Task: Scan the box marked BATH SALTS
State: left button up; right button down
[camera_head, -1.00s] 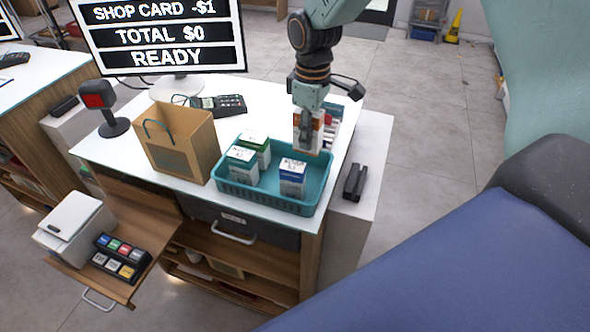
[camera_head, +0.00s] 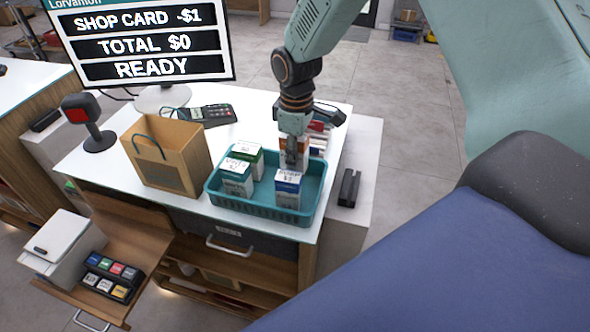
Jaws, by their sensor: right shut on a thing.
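My right gripper (camera_head: 291,158) points down over the back of the teal basket (camera_head: 252,208). It is shut on a white and orange box (camera_head: 305,148), which is mostly hidden behind the fingers; I cannot read its label. The basket also holds a white and blue box (camera_head: 287,190) with a label that looks like SOAP, a white box with a green top (camera_head: 236,178), and a green and white box (camera_head: 247,156) behind it. I can read BATH SALTS on none of them. A scanner with a red face (camera_head: 78,112) stands on the counter's left. My left gripper is out of view.
A brown paper bag (camera_head: 168,155) stands left of the basket. A card terminal (camera_head: 207,115) lies behind it, and a monitor (camera_head: 140,40) reads TOTAL $0, READY. A printer (camera_head: 62,248) and coloured keys (camera_head: 113,275) are on a lower shelf. A black holder (camera_head: 348,188) is at the right.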

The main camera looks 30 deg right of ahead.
jog(key=f, duration=0.3)
jog(key=shift+s, duration=0.35)
jog(key=shift+f+p, duration=0.4)
jog(key=shift+f, duration=0.25)
jog(key=shift+w+f, duration=0.35)
jog(key=shift+s+f, duration=0.2)
jog(key=shift+s, duration=0.1)
jog(key=c, duration=1.4)
grip_release()
jog(key=o, duration=0.5)
jog(key=shift+w+f, duration=0.15)
jog(key=shift+w, duration=0.15)
jog(key=shift+c, duration=0.2)
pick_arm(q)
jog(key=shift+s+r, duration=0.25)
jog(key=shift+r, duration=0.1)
pick_arm(e)
jog(key=shift+s, duration=0.15)
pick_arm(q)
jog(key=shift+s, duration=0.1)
pick_arm(e)
jog(key=shift+s, duration=0.1)
